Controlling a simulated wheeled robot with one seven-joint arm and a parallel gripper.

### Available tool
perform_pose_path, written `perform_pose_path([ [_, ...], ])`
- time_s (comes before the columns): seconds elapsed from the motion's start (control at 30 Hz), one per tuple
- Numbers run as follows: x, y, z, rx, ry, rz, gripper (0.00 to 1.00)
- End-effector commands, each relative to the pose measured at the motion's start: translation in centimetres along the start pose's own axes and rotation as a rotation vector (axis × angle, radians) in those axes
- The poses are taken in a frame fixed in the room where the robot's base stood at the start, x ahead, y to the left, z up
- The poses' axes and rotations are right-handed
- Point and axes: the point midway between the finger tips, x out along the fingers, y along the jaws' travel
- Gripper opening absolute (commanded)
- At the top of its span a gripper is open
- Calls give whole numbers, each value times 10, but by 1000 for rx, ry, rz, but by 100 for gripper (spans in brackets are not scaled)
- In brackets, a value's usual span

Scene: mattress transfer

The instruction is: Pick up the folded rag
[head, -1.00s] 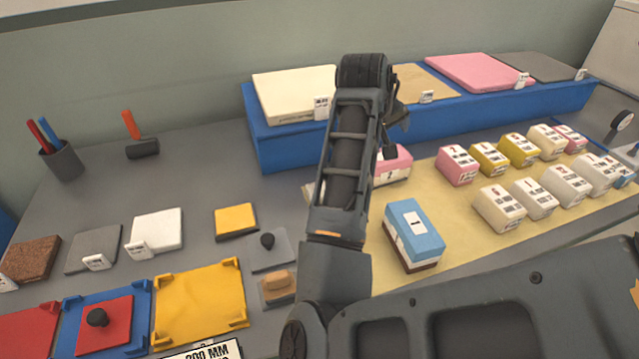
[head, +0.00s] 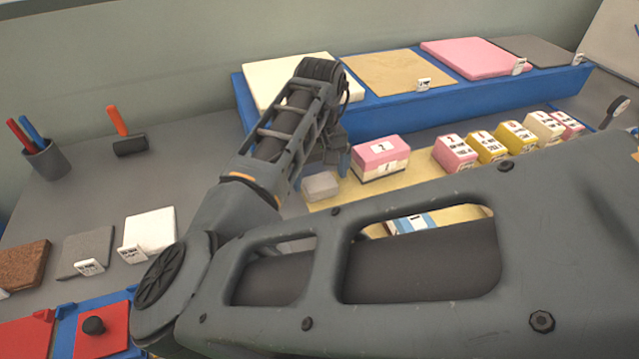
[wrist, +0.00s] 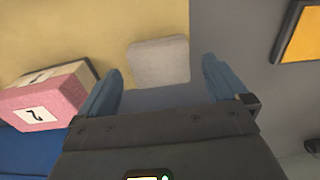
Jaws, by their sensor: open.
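The folded rag, a small pale grey pad with rounded corners, lies at the edge of the yellow mat in the head view (head: 321,186). It also shows in the wrist view (wrist: 158,58), ahead of the gap between my fingers. My gripper (wrist: 161,80) is open, with one blue finger on each side and nothing between them. In the head view my gripper (head: 338,163) hangs just above and right of the rag, partly hidden by my own arm. I see no contact with the rag.
A pink and cream block (head: 381,158) stands close beside the rag; it is also near my left finger in the wrist view (wrist: 48,98). Behind is a blue platform (head: 400,112) bearing flat pads. Several small blocks stand right. My arm hides much of the mat.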

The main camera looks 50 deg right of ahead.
Motion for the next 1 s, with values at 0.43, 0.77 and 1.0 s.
perform_pose_path([
  [0.43, 25, 0, -1, 0, 1, 0, 100],
  [0.77, 24, 0, -1, 0, 1, 0, 70],
  [1.0, 24, 0, -1, 0, 1, 0, 48],
])
